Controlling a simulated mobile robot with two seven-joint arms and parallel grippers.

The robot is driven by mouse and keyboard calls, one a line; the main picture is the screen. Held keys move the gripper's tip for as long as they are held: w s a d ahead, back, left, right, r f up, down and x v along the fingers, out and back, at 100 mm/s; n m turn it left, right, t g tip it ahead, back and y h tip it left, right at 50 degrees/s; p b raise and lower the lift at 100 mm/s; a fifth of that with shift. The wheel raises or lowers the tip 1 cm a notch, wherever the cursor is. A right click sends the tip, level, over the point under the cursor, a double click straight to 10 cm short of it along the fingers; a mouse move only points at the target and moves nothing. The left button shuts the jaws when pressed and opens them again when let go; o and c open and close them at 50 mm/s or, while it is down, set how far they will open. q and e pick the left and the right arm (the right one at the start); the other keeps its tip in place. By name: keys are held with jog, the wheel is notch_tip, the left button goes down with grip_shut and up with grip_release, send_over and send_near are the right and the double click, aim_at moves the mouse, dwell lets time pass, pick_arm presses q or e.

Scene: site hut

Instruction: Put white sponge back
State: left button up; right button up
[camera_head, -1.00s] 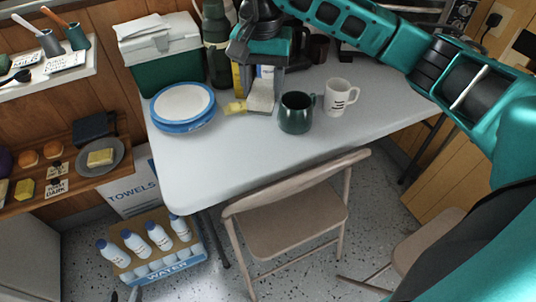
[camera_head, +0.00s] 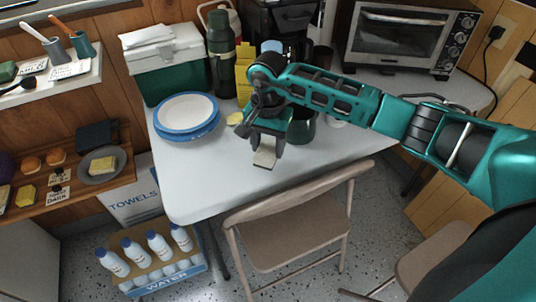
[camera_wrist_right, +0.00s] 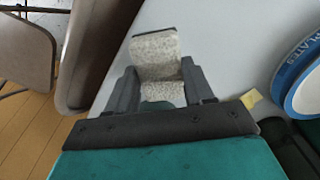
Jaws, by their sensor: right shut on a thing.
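My right gripper (camera_head: 264,140) is shut on a pale, speckled sponge (camera_head: 265,158) over the front part of the white table (camera_head: 215,180). In the right wrist view the sponge (camera_wrist_right: 157,48) sits between the two fingers (camera_wrist_right: 157,90) and sticks out past them; it has a thin dark far edge. Whether it touches the table is hard to tell. My left gripper is not in view.
A blue-rimmed plate stack (camera_head: 186,112) stands left of my gripper. A dark green mug (camera_head: 302,127) is partly hidden behind my wrist. A yellow piece (camera_head: 235,118) lies nearby. A wall shelf (camera_head: 85,85) and a lower wooden shelf (camera_head: 75,190) are at left. A folding chair (camera_head: 290,205) stands in front.

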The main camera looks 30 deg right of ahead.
aim_at(268, 148)
notch_tip(268, 148, down, 4)
jog(key=shift+r, duration=0.1)
jog(key=o, duration=0.9)
jog(key=shift+o, duration=0.2)
jog(key=shift+r, duration=0.15)
notch_tip(268, 148, up, 12)
jog(key=shift+f, duration=0.1)
